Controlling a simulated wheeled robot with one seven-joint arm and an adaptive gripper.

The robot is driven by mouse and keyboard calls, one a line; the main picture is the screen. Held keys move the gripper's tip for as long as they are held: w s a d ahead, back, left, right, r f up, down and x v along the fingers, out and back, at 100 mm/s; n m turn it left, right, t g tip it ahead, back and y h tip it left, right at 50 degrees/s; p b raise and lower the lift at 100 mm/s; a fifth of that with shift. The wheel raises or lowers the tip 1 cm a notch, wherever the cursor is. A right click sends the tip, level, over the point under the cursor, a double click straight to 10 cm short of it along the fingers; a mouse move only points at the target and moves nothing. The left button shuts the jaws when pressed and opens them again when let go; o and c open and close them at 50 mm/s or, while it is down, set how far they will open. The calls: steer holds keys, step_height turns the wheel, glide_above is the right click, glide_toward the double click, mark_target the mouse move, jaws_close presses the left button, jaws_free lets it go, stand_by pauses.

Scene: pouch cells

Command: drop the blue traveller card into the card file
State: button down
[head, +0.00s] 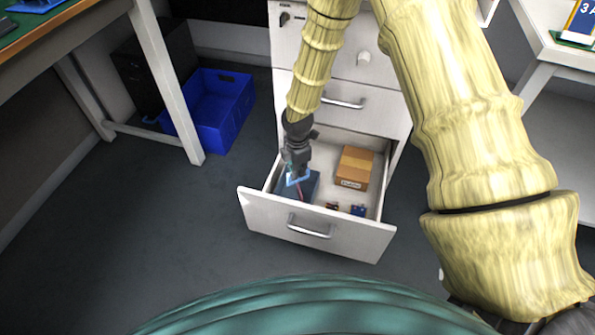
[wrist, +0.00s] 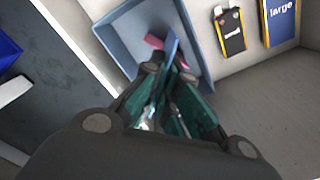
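My gripper (head: 297,168) points down into the open drawer. In the wrist view its fingertips (wrist: 168,72) are closed on the blue traveller card (wrist: 172,47), which shows almost edge-on and juts past the tips. The card also shows as a light blue shape below the gripper in the head view (head: 297,180). The card file, a grey-blue open-topped box (wrist: 126,39), stands at the drawer's left side (head: 311,186). The card is over its opening; how deep it reaches I cannot tell. A pink piece (wrist: 153,41) shows beside the card. The fingers hide part of the file.
The open white drawer (head: 345,238) also holds a cardboard box (head: 354,167) and small items near its front, including a blue one (head: 358,210) and a dark one (head: 332,206). A blue crate (head: 222,105) stands on the floor to the left. The drawer's right side has bare floor.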

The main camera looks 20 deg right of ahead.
steer(key=c, duration=2.2)
jaws_free()
steer(key=shift+f, duration=0.1)
steer(key=o, duration=0.6)
steer(key=shift+o, duration=0.2)
step_height(320, 180, up, 12)
